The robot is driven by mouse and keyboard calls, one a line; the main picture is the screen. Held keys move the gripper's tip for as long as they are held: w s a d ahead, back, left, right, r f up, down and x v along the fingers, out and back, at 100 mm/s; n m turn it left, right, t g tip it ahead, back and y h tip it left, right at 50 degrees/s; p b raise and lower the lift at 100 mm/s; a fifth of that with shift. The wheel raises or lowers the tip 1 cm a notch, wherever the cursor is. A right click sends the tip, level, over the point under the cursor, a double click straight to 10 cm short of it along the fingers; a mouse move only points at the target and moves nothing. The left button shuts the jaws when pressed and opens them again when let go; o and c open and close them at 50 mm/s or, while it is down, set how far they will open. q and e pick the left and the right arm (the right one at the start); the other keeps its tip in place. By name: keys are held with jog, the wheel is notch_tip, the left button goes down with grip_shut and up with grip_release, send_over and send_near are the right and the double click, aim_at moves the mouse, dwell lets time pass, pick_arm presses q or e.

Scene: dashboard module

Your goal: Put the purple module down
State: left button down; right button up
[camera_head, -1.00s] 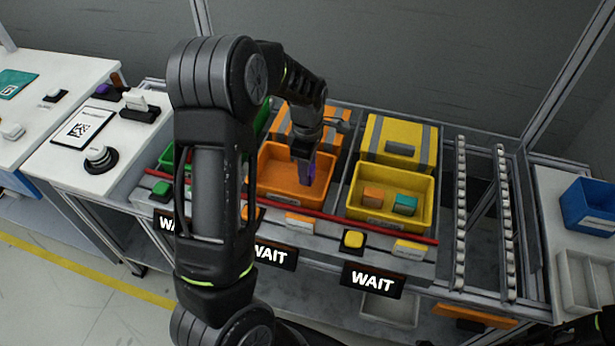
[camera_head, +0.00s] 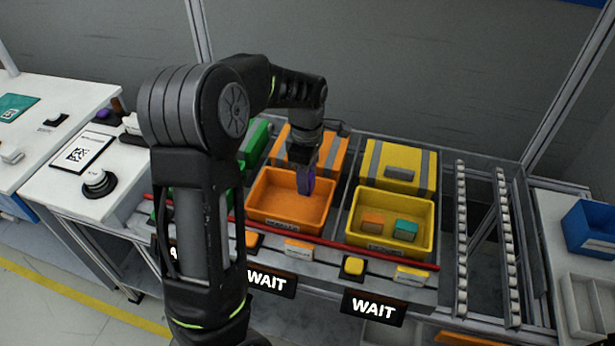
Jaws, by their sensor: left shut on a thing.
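My left gripper (camera_head: 306,170) reaches over the orange bin (camera_head: 270,212) from above and is shut on the purple module (camera_head: 306,184). The module hangs upright over the back right part of the bin. I cannot tell whether its lower end touches the bin's floor. The gripper's fingers are small and partly merge with the module. The orange bin shows nothing else inside. My right gripper is not in view.
The yellow bin (camera_head: 360,230) to the right holds an orange block (camera_head: 372,222) and a teal block (camera_head: 405,229). Closed orange and yellow boxes (camera_head: 398,165) stand behind the bins. A red rail (camera_head: 330,246) runs along the front. A roller track (camera_head: 462,240) lies further right.

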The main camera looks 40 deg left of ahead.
pick_arm(q)
jog(key=w+d+r+m, duration=0.1)
jog(key=w+d+m, duration=0.1)
jog(key=d+m, duration=0.6)
jog(key=w+d+m, duration=0.2)
jog(key=d+m, duration=0.7)
jog(key=m, duration=0.4)
jog(key=shift+r, duration=0.4)
